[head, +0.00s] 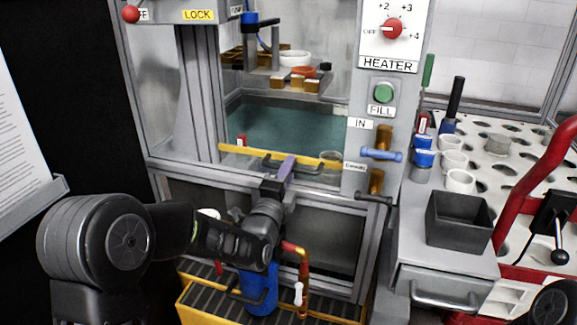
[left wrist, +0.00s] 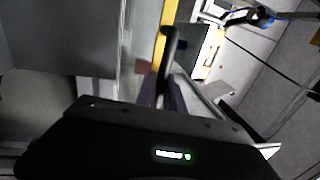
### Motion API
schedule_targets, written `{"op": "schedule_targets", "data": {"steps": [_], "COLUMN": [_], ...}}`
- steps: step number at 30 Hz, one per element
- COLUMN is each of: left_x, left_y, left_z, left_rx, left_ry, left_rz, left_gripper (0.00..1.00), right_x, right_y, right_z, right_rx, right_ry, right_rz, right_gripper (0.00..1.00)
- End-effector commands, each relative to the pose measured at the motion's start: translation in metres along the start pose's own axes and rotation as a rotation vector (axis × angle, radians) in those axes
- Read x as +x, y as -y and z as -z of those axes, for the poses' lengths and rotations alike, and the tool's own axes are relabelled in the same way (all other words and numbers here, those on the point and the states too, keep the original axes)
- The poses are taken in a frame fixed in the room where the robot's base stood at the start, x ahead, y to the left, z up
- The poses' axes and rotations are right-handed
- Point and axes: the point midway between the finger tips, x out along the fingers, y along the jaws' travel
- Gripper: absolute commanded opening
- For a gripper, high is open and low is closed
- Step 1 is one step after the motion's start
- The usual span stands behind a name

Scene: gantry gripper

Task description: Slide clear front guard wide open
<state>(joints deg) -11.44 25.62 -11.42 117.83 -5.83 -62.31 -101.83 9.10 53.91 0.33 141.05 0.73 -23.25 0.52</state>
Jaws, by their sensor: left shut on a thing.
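The clear front guard shows mainly by its yellow bottom bar (head: 240,152), which runs across the lower front of the tank opening. The clear pane is hard to make out against the tank. A dark bar handle (head: 307,169) sits on the yellow bar. My left gripper (head: 285,170) is shut on this handle, with its purple fingers around its middle. In the left wrist view the yellow bar (left wrist: 160,38) and the dark handle (left wrist: 172,48) run up from my fingers (left wrist: 166,93), which partly hide the handle. My right gripper is not in view.
Behind the guard is a teal water tank (head: 290,130) with a small rack of bowls above it. A control post with a red heater knob (head: 392,28) and blue valve lever (head: 381,154) stands at the right. A blue cylinder (head: 258,288) and copper pipe (head: 303,262) are below.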

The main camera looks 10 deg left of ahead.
Motion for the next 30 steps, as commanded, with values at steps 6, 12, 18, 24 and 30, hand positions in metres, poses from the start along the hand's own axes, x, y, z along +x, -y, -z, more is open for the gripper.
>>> {"op": "schedule_targets", "data": {"steps": [6, 12, 18, 24, 30], "left_x": [-0.0032, -0.003, -0.0028, -0.0027, -0.0027], "left_y": [-0.0171, -0.016, -0.0155, -0.0152, -0.015], "left_z": [-0.0004, -0.0006, -0.0005, -0.0004, -0.0002], "left_rx": [0.001, 0.001, 0.001, 0.001, 0.001], "left_ry": [0.001, 0.001, 0.001, 0.0, 0.0], "left_rz": [-0.001, -0.001, 0.0, 0.001, 0.002], "left_gripper": [0.0, 0.0, 0.18, 0.34, 0.34], "right_x": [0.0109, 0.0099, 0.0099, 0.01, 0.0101], "right_y": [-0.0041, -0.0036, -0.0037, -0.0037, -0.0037], "right_z": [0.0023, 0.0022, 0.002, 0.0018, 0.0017], "right_rx": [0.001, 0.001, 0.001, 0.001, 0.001], "right_ry": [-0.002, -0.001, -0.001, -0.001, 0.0], "right_rz": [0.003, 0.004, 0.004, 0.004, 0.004], "right_gripper": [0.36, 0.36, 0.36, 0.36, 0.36]}}
